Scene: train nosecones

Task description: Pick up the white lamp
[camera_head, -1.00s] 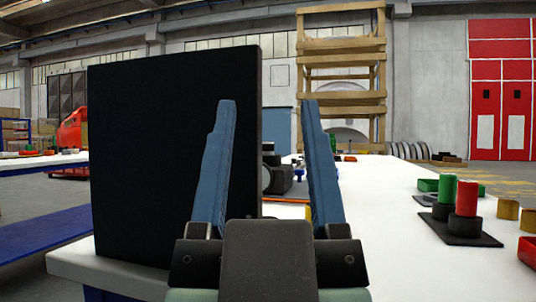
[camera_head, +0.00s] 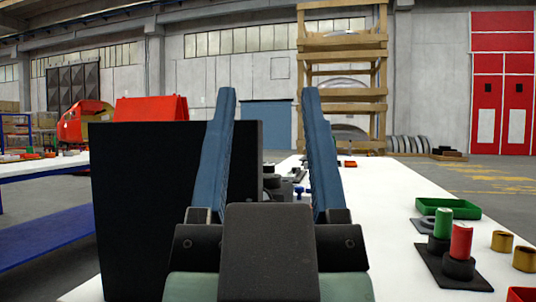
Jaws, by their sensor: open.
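My gripper (camera_head: 269,95) is open and empty. Its two blue fingers point forward and up over the white table (camera_head: 400,215). No white lamp can be made out in this view. A large black panel (camera_head: 150,205) stands upright on the left side of the table and hides what is behind it. My left finger overlaps its right edge in the picture. Small dark and grey items (camera_head: 276,187) show between my fingers, further back on the table; they are too small and partly covered to identify.
On the right are a green tray (camera_head: 447,207), a green cylinder (camera_head: 443,222), a red cylinder (camera_head: 461,241) and brass rings (camera_head: 524,258). A red object (camera_head: 150,108) shows above the panel. Wooden shelving (camera_head: 342,75) stands at the back. The table's middle right is clear.

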